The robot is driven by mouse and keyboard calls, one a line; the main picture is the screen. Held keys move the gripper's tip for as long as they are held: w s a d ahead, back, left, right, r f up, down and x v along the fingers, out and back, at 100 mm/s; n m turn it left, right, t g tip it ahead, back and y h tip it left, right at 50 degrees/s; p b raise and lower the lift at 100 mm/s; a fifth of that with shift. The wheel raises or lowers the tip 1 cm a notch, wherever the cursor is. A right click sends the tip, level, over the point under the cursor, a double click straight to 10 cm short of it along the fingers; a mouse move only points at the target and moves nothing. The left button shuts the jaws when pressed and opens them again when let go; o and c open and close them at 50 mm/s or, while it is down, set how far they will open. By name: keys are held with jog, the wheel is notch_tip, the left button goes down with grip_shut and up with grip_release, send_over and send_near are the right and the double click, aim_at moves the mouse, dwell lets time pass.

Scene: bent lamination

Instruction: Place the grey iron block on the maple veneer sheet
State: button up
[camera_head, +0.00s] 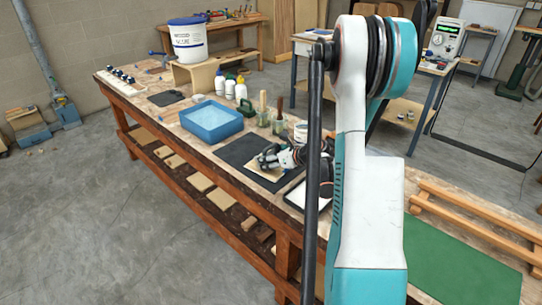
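My gripper (268,160) is low over the workbench (165,108), at the end of my arm, which comes in from the right. A small pale sheet (262,171), which looks like the maple veneer, lies beneath and beside it at the right side of a black mat (236,149). The fingers are small and dark here, so I cannot tell whether they are open or shut or hold anything. I cannot make out the grey iron block clearly; the gripper and my arm cover part of this area.
A blue basin (211,126) stands left of the mat, with white bottles (240,91) behind it. Brushes in jars (263,110) and a white tub (301,131) stand beyond the mat. A white bucket (188,42) is farther back. A green mat (455,268) and wooden bars (475,215) lie at right.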

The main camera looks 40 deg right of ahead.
jog(key=o, duration=1.7)
jog(key=shift+f, duration=0.1)
jog(key=shift+s+r, duration=0.25)
jog(key=shift+r, duration=0.05)
jog(key=p+v, duration=0.3)
jog(key=v, duration=0.8)
jog(key=shift+s+p, duration=0.25)
jog(key=shift+p, duration=0.1)
